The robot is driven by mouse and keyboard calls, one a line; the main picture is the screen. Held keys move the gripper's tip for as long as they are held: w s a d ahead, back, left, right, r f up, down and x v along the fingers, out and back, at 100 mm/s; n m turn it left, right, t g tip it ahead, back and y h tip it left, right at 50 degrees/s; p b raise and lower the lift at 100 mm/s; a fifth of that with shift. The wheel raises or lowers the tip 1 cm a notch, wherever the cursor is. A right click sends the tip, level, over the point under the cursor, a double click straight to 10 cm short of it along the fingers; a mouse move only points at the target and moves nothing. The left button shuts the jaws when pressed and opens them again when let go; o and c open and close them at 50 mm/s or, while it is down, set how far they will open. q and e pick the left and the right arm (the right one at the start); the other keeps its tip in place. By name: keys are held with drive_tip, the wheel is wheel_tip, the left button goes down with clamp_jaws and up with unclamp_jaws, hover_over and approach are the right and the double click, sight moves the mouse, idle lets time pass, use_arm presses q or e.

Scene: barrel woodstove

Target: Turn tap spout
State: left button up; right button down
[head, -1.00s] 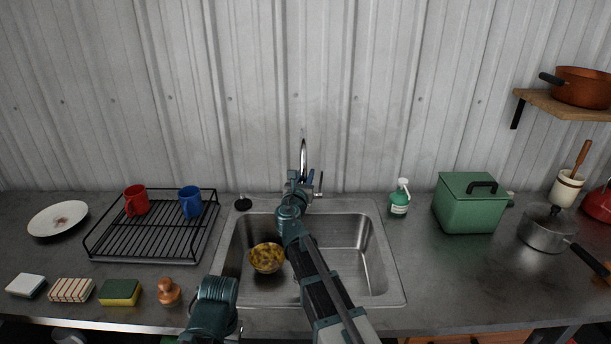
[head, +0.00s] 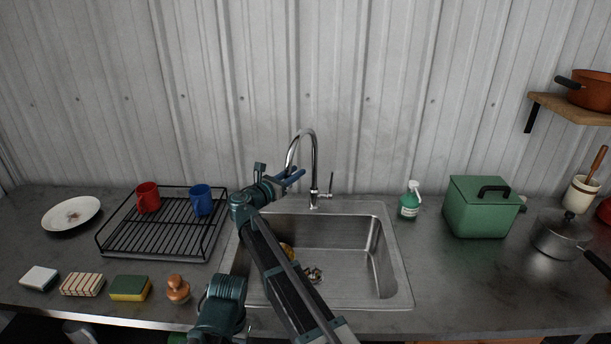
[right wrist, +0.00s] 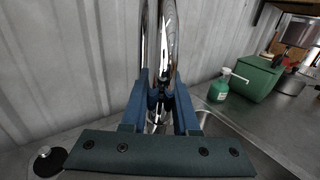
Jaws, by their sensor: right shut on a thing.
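The chrome tap (head: 314,182) stands at the back rim of the sink. Its tall arched spout (head: 311,140) now points to the left in the head view, with the tip coming down near my right gripper (head: 291,177). In the right wrist view, the blue fingers of my right gripper (right wrist: 162,95) are shut on the shiny spout (right wrist: 167,45), one on each side. The tap's small side lever (head: 330,185) is on the right of its body. My left gripper is not in view.
A black dish rack (head: 150,255) with two mugs stands to the left. A green soap bottle (head: 409,205) and green box (head: 478,212) stand to the right.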

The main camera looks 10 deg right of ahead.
drive_tip(key=shift+m+g+h, duration=0.3)
drive_tip(key=shift+w+a, duration=1.65)
drive_tip(key=shift+w, duration=0.15)
drive_tip(key=c, duration=0.7)
unclamp_jaws()
